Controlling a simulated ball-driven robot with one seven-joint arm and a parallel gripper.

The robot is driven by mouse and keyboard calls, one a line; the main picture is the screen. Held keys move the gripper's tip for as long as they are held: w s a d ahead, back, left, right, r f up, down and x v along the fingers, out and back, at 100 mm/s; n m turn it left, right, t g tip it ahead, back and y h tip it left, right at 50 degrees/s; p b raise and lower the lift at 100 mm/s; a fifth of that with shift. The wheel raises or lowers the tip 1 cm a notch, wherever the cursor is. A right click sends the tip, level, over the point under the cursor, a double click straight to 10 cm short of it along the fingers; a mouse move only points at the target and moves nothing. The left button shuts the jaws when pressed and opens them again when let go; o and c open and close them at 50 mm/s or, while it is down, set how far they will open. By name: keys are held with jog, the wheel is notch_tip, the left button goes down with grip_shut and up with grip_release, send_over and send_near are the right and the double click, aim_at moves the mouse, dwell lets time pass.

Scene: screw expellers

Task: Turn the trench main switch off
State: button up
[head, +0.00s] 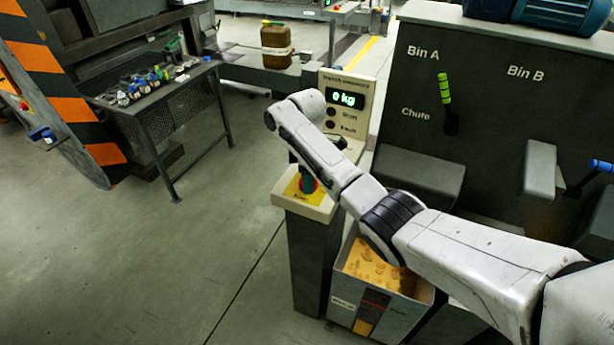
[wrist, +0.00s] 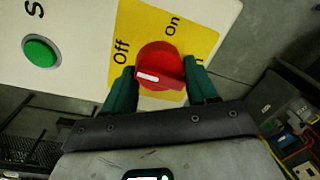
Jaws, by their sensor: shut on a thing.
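The main switch is a red rotary knob (wrist: 160,58) on a yellow plate (wrist: 201,44) marked "Off" and "On" in the wrist view. A white mark on the knob's grip bar lies on its left side, below the word "Off". My gripper (wrist: 160,72) has its two green fingers on either side of the bar and is shut on it. In the head view, my gripper (head: 307,183) points down at the yellow plate (head: 294,190) on top of a grey pedestal (head: 305,260). My wrist hides part of the plate there.
A green button (wrist: 40,51) sits left of the switch. A panel reading "0 kg" (head: 345,98) stands behind the pedestal. A bin of yellowish pieces (head: 428,297) stands right of it, under my arm. A dark machine with levers (head: 445,89) is at right.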

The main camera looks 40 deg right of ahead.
jog(key=shift+n, duration=0.5)
jog(key=shift+d, duration=0.1)
jog(key=o, duration=1)
jog(key=r, duration=0.3)
jog(key=r+p, duration=0.1)
jog(key=r, duration=0.6)
jog(key=shift+w+d+r+p, duration=0.25)
jog(key=shift+w+r+p, duration=0.05)
jog(key=shift+w+r, duration=0.1)
